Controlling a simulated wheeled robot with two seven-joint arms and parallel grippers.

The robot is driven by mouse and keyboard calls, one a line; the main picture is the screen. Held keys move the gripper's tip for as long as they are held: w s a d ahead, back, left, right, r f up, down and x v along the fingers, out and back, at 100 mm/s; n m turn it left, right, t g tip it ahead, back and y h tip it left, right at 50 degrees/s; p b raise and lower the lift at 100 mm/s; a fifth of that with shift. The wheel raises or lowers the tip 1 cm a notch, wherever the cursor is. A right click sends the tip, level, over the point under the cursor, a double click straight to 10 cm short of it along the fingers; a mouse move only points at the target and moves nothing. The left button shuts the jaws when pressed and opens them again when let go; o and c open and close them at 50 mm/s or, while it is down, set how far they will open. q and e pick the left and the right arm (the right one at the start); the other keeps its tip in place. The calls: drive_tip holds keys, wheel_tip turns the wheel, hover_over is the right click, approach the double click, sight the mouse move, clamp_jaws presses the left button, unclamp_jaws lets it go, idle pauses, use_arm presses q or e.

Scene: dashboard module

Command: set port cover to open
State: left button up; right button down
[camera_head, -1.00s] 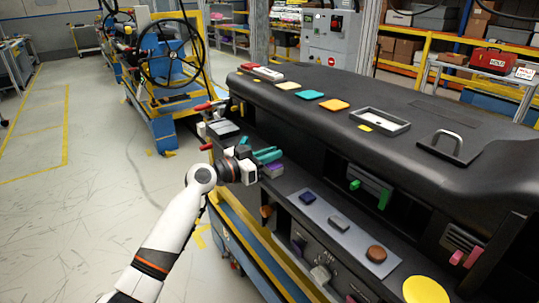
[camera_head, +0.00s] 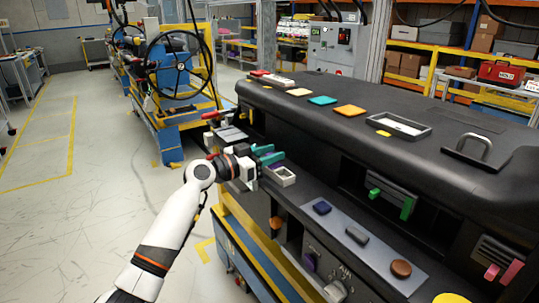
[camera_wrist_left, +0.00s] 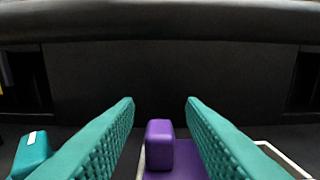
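A purple cover with a raised purple knob (camera_wrist_left: 160,145) shows at the bottom centre of the left wrist view, with a pale frame around it. In the head view a small white-rimmed port (camera_head: 284,177) sits on the near left end of the dashboard, beside my fingers; the cover's exact position there is too small to tell. My left gripper (camera_head: 268,155) has teal fingers spread apart. In the left wrist view the fingers (camera_wrist_left: 160,115) stand on either side of the knob, with a gap on both sides, not touching it. My right gripper is not in view.
The black dashboard (camera_head: 330,104) fills the right side, with coloured pads on top. A shelf panel (camera_head: 340,226) with several buttons lies right of my gripper. A red-handled part (camera_head: 212,115) is behind it. A teal block (camera_wrist_left: 31,152) lies left of the fingers. Floor at left is clear.

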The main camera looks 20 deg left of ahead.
use_arm(q)
drive_tip(key=shift+s+a+f, duration=0.1)
drive_tip(key=shift+s+a, duration=0.15)
drive_tip(key=shift+s, duration=0.05)
drive_tip(key=b+v, duration=0.2)
drive_tip(key=v, duration=0.9)
drive_tip(key=shift+b, duration=0.4)
drive_tip(key=shift+s+a, duration=0.1)
